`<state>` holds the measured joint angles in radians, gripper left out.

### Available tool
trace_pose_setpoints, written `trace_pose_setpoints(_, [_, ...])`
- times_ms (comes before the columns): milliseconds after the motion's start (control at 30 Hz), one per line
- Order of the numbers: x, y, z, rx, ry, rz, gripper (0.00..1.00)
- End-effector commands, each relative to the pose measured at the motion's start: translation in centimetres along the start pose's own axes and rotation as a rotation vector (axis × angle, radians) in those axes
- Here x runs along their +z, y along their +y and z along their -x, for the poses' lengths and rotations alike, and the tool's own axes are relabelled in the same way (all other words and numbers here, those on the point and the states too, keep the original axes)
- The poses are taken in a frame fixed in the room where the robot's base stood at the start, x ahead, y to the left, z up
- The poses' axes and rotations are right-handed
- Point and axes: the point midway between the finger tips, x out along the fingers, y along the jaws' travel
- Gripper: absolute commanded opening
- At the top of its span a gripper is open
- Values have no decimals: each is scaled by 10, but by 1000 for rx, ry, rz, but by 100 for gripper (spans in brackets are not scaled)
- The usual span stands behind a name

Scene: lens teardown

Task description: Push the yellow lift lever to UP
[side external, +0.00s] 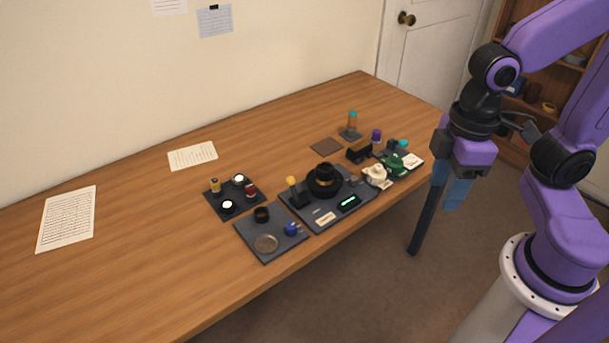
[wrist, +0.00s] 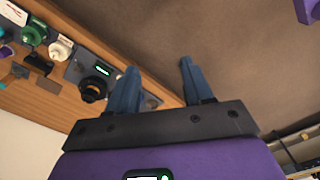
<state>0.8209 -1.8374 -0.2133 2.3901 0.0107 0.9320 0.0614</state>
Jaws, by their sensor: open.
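The yellow lift lever shows as a small yellow knob (side external: 290,181) on a dark block (side external: 299,196), at the back left of a dark grey base plate (side external: 325,218). Whether it is at UP is too small to tell. A black round lens part (side external: 324,180) stands beside it on the same plate; it also shows in the wrist view (wrist: 93,88). My gripper (side external: 456,191) is open and empty, off the table's right side, well apart from the lever. In the wrist view its two blue fingers (wrist: 158,68) are spread with floor between them. I cannot make out the lever in that view.
A tray with small jars (side external: 235,200) and a tray with a dish and blue piece (side external: 270,239) lie left of the plate. White (side external: 376,176) and green (side external: 396,165) pieces stand on its right. An orange-and-teal bottle (side external: 352,122) stands behind. The table's left side is mostly clear.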

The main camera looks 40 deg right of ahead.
Motion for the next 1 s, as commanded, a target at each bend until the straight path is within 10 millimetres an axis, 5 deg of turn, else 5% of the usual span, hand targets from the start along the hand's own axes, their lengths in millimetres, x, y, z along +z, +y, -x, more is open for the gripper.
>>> trace_pose_setpoints(200, [-75, 36, 8, -10, 4, -276, 51])
trace_pose_setpoints(500, [-163, 105, 8, -26, 14, -650, 51])
trace_pose_setpoints(800, [-222, 190, -5, -44, 25, -1011, 51])
trace_pose_setpoints(1000, [-238, 229, -13, -52, 32, -1165, 51])
